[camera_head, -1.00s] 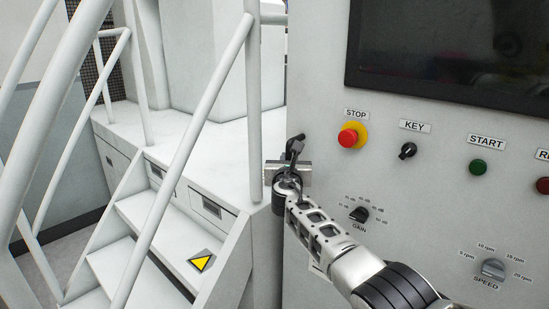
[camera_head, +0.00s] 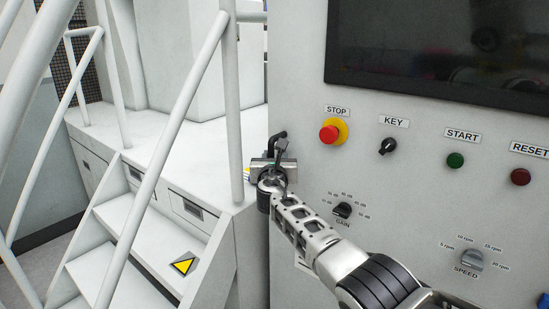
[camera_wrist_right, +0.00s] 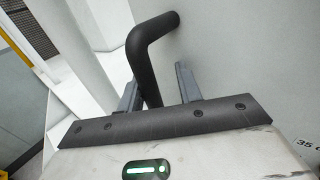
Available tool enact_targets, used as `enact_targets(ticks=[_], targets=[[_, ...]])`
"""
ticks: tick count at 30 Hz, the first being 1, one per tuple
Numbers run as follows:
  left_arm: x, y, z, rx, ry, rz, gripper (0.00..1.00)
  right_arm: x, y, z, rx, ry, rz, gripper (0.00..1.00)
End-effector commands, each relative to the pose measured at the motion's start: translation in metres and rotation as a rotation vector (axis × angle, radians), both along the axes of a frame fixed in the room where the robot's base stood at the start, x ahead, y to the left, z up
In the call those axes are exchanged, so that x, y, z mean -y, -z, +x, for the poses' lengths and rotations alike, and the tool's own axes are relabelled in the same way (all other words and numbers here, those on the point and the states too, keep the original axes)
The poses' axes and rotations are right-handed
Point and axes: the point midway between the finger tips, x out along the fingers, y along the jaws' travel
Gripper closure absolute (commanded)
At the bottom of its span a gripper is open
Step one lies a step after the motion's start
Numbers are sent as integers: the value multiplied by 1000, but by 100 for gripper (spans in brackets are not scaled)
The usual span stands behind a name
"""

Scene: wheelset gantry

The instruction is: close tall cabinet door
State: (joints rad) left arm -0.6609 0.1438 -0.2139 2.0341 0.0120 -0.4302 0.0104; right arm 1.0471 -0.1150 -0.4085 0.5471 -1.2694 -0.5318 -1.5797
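The tall light-grey cabinet front (camera_head: 300,90) fills the right of the head view and carries a dark screen and labelled controls. A black bent handle (camera_head: 277,140) stands out near its left edge; it also shows in the right wrist view (camera_wrist_right: 148,60). My right gripper (camera_head: 270,165) is at this handle. In the right wrist view the right gripper's fingers (camera_wrist_right: 158,90) stand apart, one on each side of the handle bar, with a visible gap on the right side. The door's seam and hinge side cannot be made out. My left gripper is not in view.
A red STOP button (camera_head: 329,134), a KEY switch (camera_head: 387,146) and GAIN and SPEED knobs sit close to my right arm. White steps (camera_head: 150,245) with white railings (camera_head: 175,130) stand to the left, beside a white platform (camera_head: 150,130).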

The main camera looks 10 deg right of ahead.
Motion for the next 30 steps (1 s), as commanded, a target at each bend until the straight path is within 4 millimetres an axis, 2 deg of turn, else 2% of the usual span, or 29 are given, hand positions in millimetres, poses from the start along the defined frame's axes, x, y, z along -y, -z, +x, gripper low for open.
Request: enact_targets(ticks=[6,11,19,30], targets=[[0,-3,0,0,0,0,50,-1,-2,-2,1,-3,1,65],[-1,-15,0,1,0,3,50,-4,-4,-13,2,-5,3,65],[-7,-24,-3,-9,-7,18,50,-13,-4,-55,0,-5,4,65],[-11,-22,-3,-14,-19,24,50,-28,1,-125,0,-2,1,65]])
